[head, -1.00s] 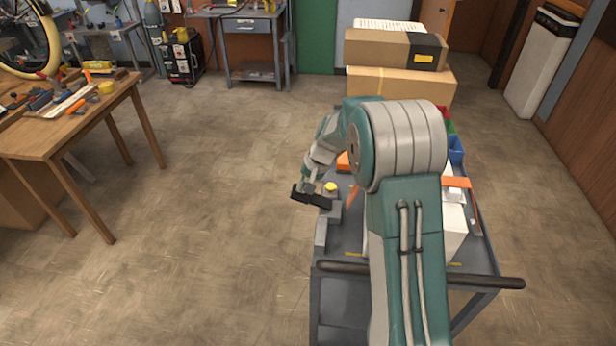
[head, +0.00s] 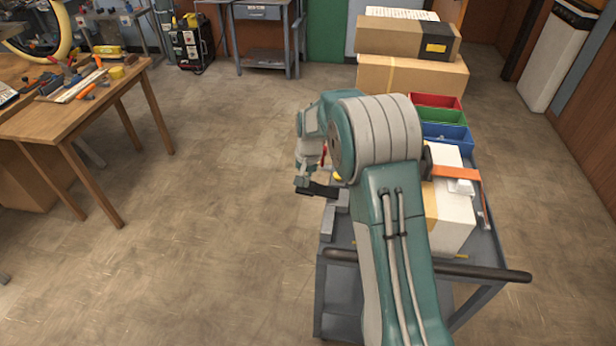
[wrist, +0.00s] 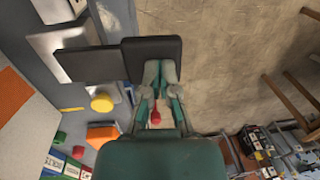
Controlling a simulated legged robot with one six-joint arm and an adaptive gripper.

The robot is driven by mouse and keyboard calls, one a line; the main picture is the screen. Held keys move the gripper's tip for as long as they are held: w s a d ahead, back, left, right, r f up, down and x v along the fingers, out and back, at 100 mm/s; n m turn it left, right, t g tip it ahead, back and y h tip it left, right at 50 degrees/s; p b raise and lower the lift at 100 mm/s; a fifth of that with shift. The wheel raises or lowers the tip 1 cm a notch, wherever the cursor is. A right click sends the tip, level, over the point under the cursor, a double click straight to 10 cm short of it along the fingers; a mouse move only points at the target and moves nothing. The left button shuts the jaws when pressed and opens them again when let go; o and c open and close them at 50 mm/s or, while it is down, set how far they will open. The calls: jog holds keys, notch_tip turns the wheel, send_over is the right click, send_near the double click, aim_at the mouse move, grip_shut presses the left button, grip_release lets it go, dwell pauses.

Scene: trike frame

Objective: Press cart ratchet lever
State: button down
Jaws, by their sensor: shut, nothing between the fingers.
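An orange strap (head: 456,172) crosses the white box (head: 455,215) on the grey cart. A pale ratchet piece (head: 461,187) sits on the strap; its lever is too small to make out clearly. My gripper (head: 317,189) is shut and empty, over the cart's left edge and well left of the strap, with my arm between them. An orange patch (wrist: 12,95) at the far left there looks like the strap.
The cart handle (head: 430,267) crosses in front. Red, green and blue bins (head: 445,137) stand on the cart behind the white box. Cardboard boxes (head: 412,77) stand beyond. A wooden table (head: 75,115) is at left, with open floor (head: 220,150) between.

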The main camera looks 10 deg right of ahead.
aim_at(301, 190)
jog(key=f+h, duration=0.1)
jog(key=a+f+g+h, duration=0.1)
jog(key=shift+w+f+h, duration=0.15)
jog(key=shift+f+h, duration=0.15)
jog(key=shift+f, duration=0.85)
jog(key=shift+r, duration=0.35)
notch_tip(301, 190, up, 13)
jog(key=w+a, duration=0.1)
jog(key=a, duration=0.1)
jog(key=shift+w+a+r, duration=0.2)
jog(key=shift+w+a, duration=0.05)
jog(key=shift+a, duration=0.15)
jog(key=shift+a, duration=0.25)
